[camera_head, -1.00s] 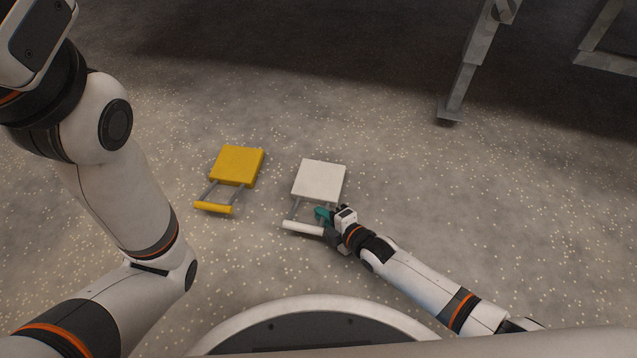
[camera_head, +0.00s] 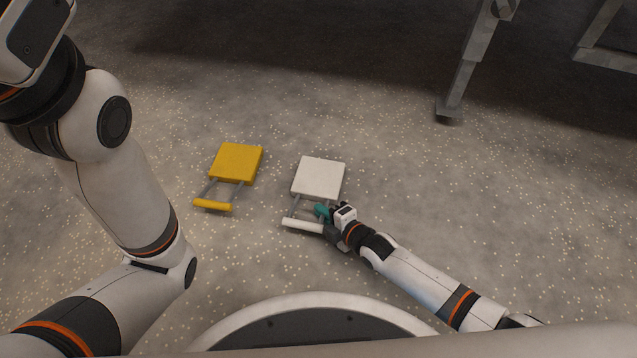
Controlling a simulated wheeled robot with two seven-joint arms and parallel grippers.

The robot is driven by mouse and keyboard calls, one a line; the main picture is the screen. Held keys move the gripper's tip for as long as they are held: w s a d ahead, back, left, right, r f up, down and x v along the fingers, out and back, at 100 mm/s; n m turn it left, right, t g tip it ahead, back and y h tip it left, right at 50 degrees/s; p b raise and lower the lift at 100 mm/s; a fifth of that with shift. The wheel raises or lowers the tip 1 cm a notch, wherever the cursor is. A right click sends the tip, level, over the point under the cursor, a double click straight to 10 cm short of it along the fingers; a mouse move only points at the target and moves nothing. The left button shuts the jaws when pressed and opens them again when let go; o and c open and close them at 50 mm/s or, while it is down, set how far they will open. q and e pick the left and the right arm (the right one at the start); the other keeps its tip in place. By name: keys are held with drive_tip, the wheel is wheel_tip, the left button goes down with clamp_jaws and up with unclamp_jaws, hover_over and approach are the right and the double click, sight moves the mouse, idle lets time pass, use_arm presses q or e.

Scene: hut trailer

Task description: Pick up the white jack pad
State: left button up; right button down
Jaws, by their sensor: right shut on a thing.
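The white jack pad (camera_head: 318,178) is a square white plate with two grey rods leading to a white bar handle (camera_head: 302,225), in the head view just right of centre. It appears to lie flat on the ground. My right gripper (camera_head: 324,222) is shut on the right end of the handle, close to the right rod. Its fingers partly hide that end of the handle. My left arm comes in along the left side, but its gripper is out of the picture.
A yellow jack pad (camera_head: 236,163) with a yellow handle lies on the ground left of the white one, with a gap between. A metal leg with a foot (camera_head: 449,111) stands at the upper right. Speckled ground around the pads is clear.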

wheel_tip(320, 180, up, 10)
drive_tip(key=p, duration=0.8)
drive_tip(key=shift+r, duration=0.1)
